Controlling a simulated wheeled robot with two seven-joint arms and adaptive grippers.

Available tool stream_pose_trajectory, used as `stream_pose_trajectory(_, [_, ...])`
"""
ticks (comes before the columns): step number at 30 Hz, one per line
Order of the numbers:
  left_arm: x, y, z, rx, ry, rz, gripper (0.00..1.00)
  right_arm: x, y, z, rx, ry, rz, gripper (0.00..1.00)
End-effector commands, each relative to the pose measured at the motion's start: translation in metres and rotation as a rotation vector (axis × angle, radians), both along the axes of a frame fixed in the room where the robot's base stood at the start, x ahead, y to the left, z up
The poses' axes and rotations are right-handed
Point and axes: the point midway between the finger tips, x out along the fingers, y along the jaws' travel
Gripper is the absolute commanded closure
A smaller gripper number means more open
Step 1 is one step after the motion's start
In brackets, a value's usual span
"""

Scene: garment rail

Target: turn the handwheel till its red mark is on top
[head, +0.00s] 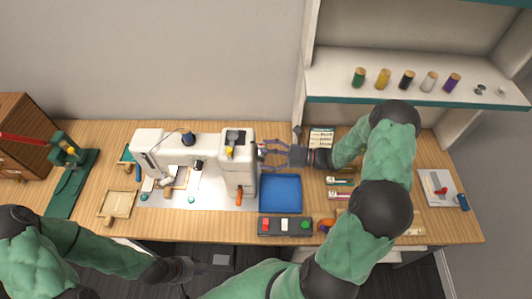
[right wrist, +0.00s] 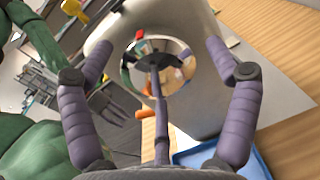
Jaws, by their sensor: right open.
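The white sewing machine (head: 180,147) stands on the table. Its handwheel (right wrist: 158,66) is a shiny round disc on the machine's right end, facing my right wrist camera. The red mark (right wrist: 140,34) sits at the wheel's rim, upper left of its centre in that view. My right gripper (head: 268,154) is open at the machine's right end. In the right wrist view its fingers (right wrist: 157,58) spread either side of the wheel, with a third finger below centre; contact is unclear. My left gripper (head: 182,268) is low, before the table's front edge; its fingers are not clear.
A blue tray (head: 281,208) lies right of the machine, under my right gripper. A control box (head: 285,226) with red and green buttons is at the front edge. A shelf (head: 440,95) with thread spools stands at the back right. An orange lever (head: 239,196) is on the machine's front.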

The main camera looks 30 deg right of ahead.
Motion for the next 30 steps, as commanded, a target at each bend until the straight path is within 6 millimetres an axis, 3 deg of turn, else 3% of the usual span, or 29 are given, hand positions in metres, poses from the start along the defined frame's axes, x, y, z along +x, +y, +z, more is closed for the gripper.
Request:
stream_pose_trajectory(8, [0.000,0.000,0.000,0.000,0.000,0.000,0.60,0.001,0.001,0.000,0.000,0.000,0.000,0.12])
stream_pose_trajectory(14, [0.000,0.000,0.000,0.000,0.000,0.000,0.60,0.001,0.001,0.000,-0.001,0.001,0.000,0.65])
stream_pose_trajectory(21, [0.000,0.000,-0.001,0.000,0.000,0.000,0.60,0.001,0.001,-0.002,-0.008,-0.007,-0.001,0.66])
stream_pose_trajectory(30, [0.000,0.000,-0.010,0.000,0.000,0.000,0.60,0.001,0.001,-0.005,-0.106,-0.163,0.000,0.66])
